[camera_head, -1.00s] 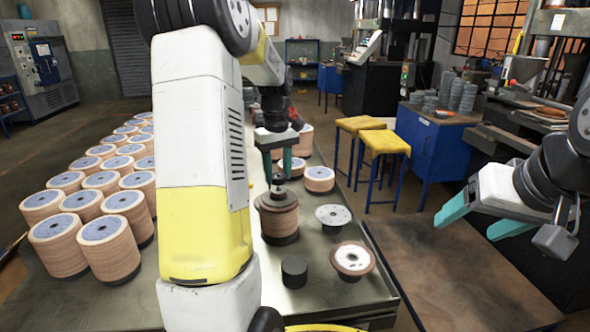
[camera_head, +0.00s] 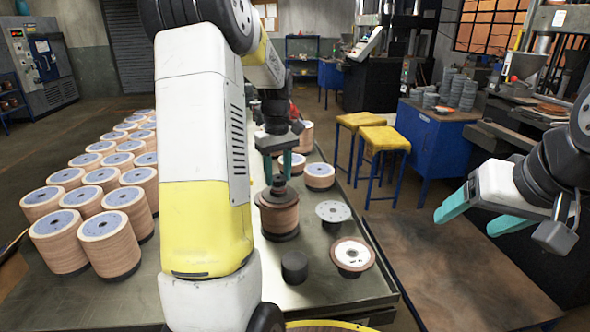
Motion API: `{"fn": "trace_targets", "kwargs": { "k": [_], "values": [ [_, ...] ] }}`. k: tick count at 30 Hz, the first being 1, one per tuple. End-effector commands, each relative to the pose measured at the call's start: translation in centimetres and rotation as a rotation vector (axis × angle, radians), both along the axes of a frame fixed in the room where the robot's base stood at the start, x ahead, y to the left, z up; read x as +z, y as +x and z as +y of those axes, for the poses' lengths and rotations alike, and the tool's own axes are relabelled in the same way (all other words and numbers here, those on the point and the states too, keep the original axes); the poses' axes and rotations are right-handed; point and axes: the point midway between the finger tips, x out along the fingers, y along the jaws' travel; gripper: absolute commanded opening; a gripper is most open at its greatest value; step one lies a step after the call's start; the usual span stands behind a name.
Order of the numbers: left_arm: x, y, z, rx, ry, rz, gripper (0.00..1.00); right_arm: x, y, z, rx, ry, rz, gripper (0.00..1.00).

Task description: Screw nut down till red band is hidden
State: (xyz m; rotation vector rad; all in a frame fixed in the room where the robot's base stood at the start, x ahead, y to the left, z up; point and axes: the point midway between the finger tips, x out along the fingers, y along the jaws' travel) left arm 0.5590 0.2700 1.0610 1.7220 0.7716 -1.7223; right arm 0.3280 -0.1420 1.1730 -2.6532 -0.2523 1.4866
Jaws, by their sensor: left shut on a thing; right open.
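A stack of brown flap discs (camera_head: 279,215) stands on a dark round base on the metal table, with a dark nut (camera_head: 279,187) on top around its centre post. My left gripper (camera_head: 279,174) points straight down over the stack, its teal fingers shut on the nut. The fingertips and nut are small here, and I cannot make out a red band. My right gripper (camera_head: 479,220) is open and empty, out to the right beyond the table's edge.
A dark cylinder (camera_head: 295,267), a flanged disc (camera_head: 352,256) and a pale plate (camera_head: 333,212) lie near the stack. Many wrapped disc stacks (camera_head: 110,240) fill the table's left. Yellow stools (camera_head: 384,139) stand behind on the right. My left arm hides the table's middle.

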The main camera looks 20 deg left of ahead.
Motion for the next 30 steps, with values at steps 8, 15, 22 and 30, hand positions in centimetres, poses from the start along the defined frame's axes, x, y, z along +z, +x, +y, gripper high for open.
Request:
{"fn": "trace_targets", "kwargs": {
  "k": [8, 15, 22, 30],
  "values": [
    [-0.15, 0.01, 0.0, 0.0, 0.0, 0.0, 0.0, 0.0, 0.0, 0.0, 0.0, 0.0, 0.0, 0.72],
    [-0.19, 0.01, 0.0, 0.0, 0.0, 0.0, 0.0, 0.0, 0.0, 0.0, 0.0, 0.0, 0.0, 0.72],
    [-0.4, 0.01, 0.01, 0.0, 0.0, 0.0, 0.0, 0.0, 0.0, 0.0, 0.0, 0.0, 0.0, 0.72],
    [-0.67, 0.01, 0.01, 0.0, 0.0, 0.0, 0.0, 0.0, 0.0, 0.0, 0.0, 0.0, 0.0, 0.72]
  ]
}}
